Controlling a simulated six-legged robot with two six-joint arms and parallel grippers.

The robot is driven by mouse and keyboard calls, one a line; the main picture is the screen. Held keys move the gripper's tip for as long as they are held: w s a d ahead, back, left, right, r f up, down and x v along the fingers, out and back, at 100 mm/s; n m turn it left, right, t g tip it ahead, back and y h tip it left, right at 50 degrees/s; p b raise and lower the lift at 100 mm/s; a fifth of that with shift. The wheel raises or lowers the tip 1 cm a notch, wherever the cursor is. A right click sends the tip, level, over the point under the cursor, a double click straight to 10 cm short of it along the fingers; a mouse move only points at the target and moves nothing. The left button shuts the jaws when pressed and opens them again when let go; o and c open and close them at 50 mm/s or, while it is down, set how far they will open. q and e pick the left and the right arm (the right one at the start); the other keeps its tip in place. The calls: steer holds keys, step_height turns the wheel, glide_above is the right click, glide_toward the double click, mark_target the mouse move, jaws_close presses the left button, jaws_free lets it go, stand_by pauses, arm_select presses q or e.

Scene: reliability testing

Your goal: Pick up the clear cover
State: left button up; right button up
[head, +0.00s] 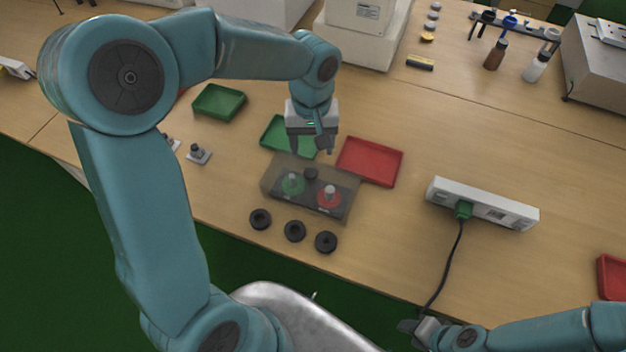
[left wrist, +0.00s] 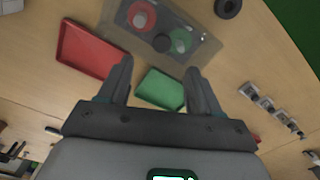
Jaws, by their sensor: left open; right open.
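The clear cover (head: 312,193) is a smoky see-through box on the table in the head view. A red round part (head: 328,196), a green round part (head: 292,184) and a dark knob (head: 310,173) show in its area. The cover also shows at the top of the left wrist view (left wrist: 203,47). My left gripper (head: 312,150) is open and empty, pointing down just behind the cover, over the green tray. Its two fingers show apart in the left wrist view (left wrist: 158,70). My right gripper (head: 412,328) is low at the front edge, far from the cover.
A green tray (head: 273,130) and a red tray (head: 370,162) lie behind the cover. Three black rings (head: 295,231) lie in front of it. A white power strip (head: 485,204) with a cable lies to the right. Small metal parts (head: 198,154) lie to the left.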

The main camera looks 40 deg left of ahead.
mark_target(311, 173)
arm_select(q)
steer(key=f, duration=0.3)
steer(key=shift+a+f, duration=0.2)
steer(key=shift+f, duration=0.15)
steer(key=shift+s+d+f, duration=0.15)
steer(key=shift+s+f, duration=0.05)
steer(key=shift+f, duration=0.7)
steer(key=f, duration=0.4)
steer(key=shift+w+a+f+p, duration=0.15)
steer(key=shift+a+f+p, duration=0.05)
steer(key=shift+p, duration=0.15)
jaws_close()
